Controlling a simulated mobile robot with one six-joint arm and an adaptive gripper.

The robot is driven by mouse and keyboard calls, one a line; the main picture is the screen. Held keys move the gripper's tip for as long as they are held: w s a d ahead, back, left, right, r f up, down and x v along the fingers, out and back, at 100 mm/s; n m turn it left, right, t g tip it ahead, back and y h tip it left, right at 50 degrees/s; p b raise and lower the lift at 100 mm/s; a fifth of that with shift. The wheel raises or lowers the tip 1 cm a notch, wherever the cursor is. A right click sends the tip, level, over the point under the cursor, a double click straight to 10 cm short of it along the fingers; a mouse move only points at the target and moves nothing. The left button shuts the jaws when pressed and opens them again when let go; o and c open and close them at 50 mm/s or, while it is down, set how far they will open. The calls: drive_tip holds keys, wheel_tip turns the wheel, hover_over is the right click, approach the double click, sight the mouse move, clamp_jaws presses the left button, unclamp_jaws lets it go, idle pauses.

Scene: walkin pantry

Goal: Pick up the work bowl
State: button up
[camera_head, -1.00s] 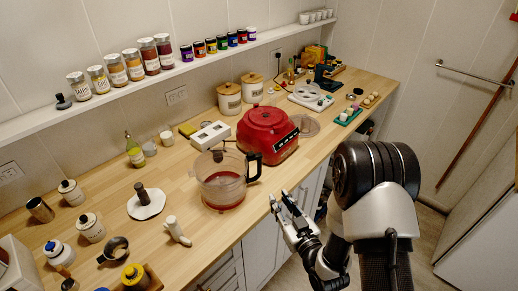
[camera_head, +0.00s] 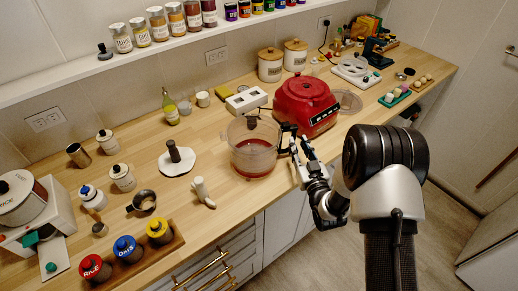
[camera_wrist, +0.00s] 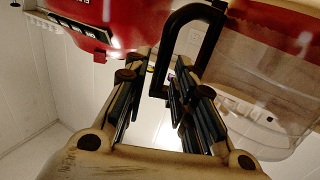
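The work bowl (camera_head: 252,158) is a clear round bowl with a black handle, upright on the wooden counter in front of the red processor base (camera_head: 305,102). In the wrist view, the bowl (camera_wrist: 270,85) fills the right side and its black loop handle (camera_wrist: 161,68) reaches in between my fingers. My gripper (camera_head: 297,148) is at the handle side of the bowl, low over the counter's front edge. In the wrist view, my gripper (camera_wrist: 163,80) is open, with a gap between its fingers. I cannot tell whether a finger touches the handle.
A white disc with a dark stem (camera_head: 178,160) and a white pusher-like piece (camera_head: 203,192) lie left of the bowl. A white scale-like box (camera_head: 246,100) stands behind it. A wooden tray (camera_head: 137,255) of coloured-lid jars sits front left. A shelf (camera_head: 150,52) of jars runs behind.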

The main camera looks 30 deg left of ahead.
sight(294, 136)
drive_tip(key=b+x, duration=0.1)
drive_tip(key=x, duration=0.4)
drive_tip(key=shift+s+a+f, duration=0.1)
drive_tip(key=shift+a, duration=0.05)
clamp_jaws()
idle(0.5)
